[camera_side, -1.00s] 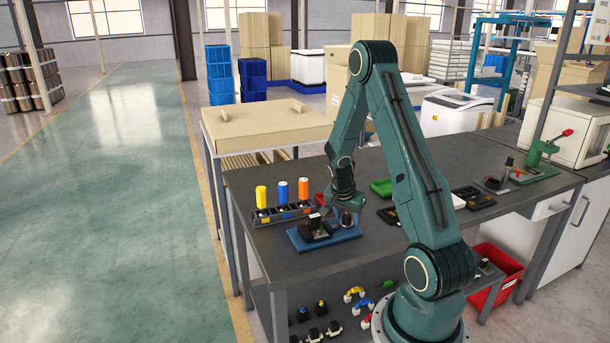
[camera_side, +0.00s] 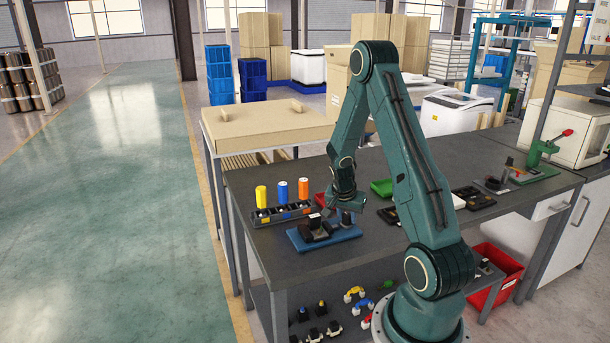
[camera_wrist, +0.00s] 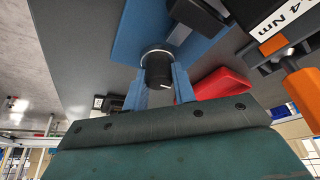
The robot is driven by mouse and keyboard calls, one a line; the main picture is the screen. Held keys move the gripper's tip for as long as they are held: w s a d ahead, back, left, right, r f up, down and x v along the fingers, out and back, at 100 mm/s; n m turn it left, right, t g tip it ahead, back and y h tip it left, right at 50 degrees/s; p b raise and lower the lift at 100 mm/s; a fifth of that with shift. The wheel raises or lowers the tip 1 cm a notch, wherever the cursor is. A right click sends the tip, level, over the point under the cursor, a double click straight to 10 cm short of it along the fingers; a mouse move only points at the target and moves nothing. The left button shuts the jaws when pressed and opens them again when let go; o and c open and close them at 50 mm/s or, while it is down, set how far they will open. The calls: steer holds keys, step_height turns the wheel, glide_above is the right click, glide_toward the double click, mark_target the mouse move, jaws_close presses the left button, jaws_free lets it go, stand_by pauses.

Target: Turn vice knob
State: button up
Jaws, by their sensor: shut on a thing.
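The black knob (camera_wrist: 158,68) with a silver ring and a white mark sits between my gripper's two blue fingers in the wrist view. It also shows small and dark in the side view (camera_side: 346,219), at the right end of a blue base plate (camera_side: 299,239). A black block with a white label (camera_side: 315,224) stands on the plate left of the knob. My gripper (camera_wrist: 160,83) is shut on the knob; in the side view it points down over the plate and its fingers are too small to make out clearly.
Yellow, blue and orange upright pieces (camera_side: 282,192) stand in a black rack behind the plate. A red tray (camera_wrist: 224,84) and a green tray (camera_side: 381,187) lie nearby. A green vice-like fixture (camera_side: 542,150) stands far right. The bench's front left is bare.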

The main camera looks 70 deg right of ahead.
steer(key=n+t, duration=0.2)
steer(key=n, duration=0.3)
steer(key=shift+n, duration=0.3)
steer(key=n+t+y, duration=0.1)
steer(key=n, duration=0.1)
steer(key=n+y, duration=0.1)
steer(key=n, duration=0.2)
steer(key=shift+t, duration=0.4)
steer(key=shift+n, duration=0.4)
steer(key=o, duration=1)
steer(key=shift+r, duration=0.1)
